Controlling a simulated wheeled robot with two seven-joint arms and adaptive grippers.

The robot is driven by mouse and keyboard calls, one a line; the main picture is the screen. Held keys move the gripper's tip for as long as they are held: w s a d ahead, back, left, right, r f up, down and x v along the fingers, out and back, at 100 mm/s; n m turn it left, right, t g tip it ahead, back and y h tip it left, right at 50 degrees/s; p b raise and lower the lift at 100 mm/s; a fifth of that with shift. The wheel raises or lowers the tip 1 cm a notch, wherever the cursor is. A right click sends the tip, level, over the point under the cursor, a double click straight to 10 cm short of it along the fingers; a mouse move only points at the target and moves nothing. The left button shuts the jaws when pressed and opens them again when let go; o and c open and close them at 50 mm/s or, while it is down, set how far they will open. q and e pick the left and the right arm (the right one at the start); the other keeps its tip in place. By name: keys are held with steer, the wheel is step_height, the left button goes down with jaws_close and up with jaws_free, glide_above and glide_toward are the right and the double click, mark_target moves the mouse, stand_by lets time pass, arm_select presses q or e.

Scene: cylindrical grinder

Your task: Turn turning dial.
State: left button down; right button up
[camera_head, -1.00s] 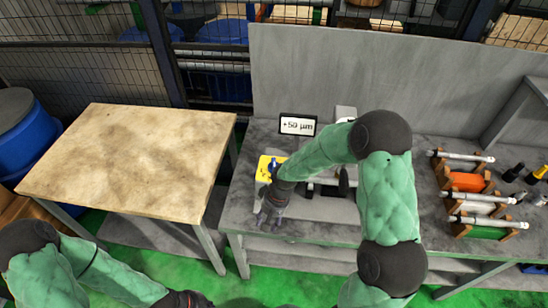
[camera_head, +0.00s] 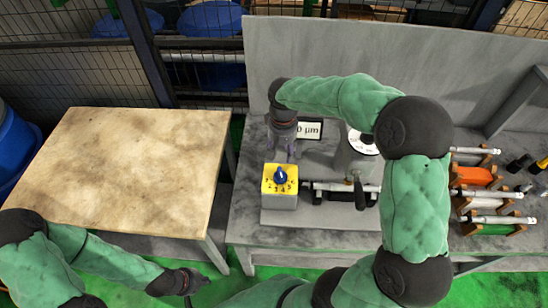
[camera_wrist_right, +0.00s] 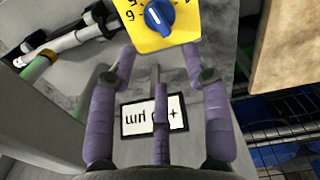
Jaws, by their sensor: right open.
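The turning dial is a blue knob (camera_head: 280,175) on top of a yellow, numbered box (camera_head: 279,188) on the grey bench. In the right wrist view, the blue knob (camera_wrist_right: 158,16) and yellow face (camera_wrist_right: 182,30) sit at the top centre, with the upper part cut off. My right gripper (camera_head: 283,157) is open and empty, just behind the box, pointing down. Its purple fingers (camera_wrist_right: 160,62) are spread below the dial's face in the wrist view and appear apart from the knob. My left gripper (camera_head: 187,282) is low at the front, its fingers unclear.
A display (camera_head: 309,131) behind my right gripper is partly covered; a finger hides its digits in the wrist view. A grinder shaft (camera_head: 340,187) lies right of the box. Racks with rods (camera_head: 480,200) stand at the right. The wooden table (camera_head: 130,170) is bare.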

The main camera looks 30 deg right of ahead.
mark_target(280, 175)
step_height(280, 175, down, 11)
steer(key=shift+s+r+b, duration=0.15)
steer(key=shift+r+b, duration=0.05)
steer(key=shift+b, duration=0.5)
steer(key=shift+c, duration=0.3)
jaws_close()
